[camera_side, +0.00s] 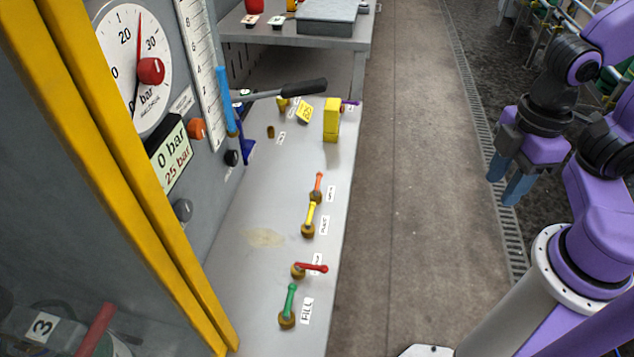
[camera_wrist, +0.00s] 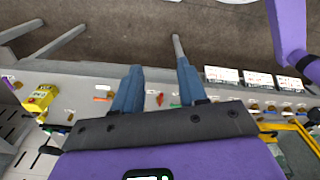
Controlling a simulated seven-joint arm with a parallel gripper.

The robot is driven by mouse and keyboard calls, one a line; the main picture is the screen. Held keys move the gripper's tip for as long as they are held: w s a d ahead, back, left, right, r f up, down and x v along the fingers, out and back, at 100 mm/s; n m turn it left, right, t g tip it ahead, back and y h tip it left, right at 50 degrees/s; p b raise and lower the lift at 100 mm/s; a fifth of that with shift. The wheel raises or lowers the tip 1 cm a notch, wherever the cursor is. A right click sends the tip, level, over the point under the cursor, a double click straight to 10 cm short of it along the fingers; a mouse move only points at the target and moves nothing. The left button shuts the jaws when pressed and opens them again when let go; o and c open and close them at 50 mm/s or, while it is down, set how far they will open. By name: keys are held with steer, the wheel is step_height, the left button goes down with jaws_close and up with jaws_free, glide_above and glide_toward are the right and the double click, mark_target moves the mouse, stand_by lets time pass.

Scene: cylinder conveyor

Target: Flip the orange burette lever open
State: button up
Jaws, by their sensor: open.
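The orange burette lever (camera_side: 319,184) stands on a brass valve on the grey bench, its handle lying roughly along the bench edge, away from the side camera. In the wrist view a small orange handle (camera_wrist: 103,99), which appears to be this lever, lies left of my fingers. My gripper (camera_side: 503,190) is open and empty, out over the aisle to the right of the bench, well apart from the lever. In the wrist view its two blue fingers (camera_wrist: 158,72) are spread, with bench parts hidden behind them.
Nearer the side camera are a yellow lever (camera_side: 311,215), a red lever (camera_side: 316,267) turned outward and a green lever (camera_side: 290,299). Beyond the orange lever stands a yellow block (camera_side: 331,122). A black-handled bar (camera_side: 290,89) juts over the bench. The aisle floor (camera_side: 415,200) is clear.

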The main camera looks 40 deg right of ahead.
steer(key=c, duration=0.5)
steer(key=shift+w+a, duration=0.25)
steer(key=shift+a, duration=0.1)
jaws_close()
steer(key=w+a+f+m+y, duration=0.1)
steer(key=w+a+f, duration=0.1)
steer(key=w+a, duration=0.5)
steer(key=w+a+f+m+y, duration=0.1)
steer(key=w+a, duration=0.3)
steer(key=w, duration=0.7)
steer(key=w+d+f+t, duration=0.1)
steer(key=w+f, duration=0.4)
steer(key=w, duration=0.6)
steer(key=w+d+f+m+t, duration=0.1)
steer(key=w+f, duration=0.5)
steer(key=w, duration=0.4)
steer(key=shift+w+d+f+m+t, duration=0.2)
steer(key=shift+w+d+m+t, duration=0.1)
steer(key=shift+w, duration=0.1)
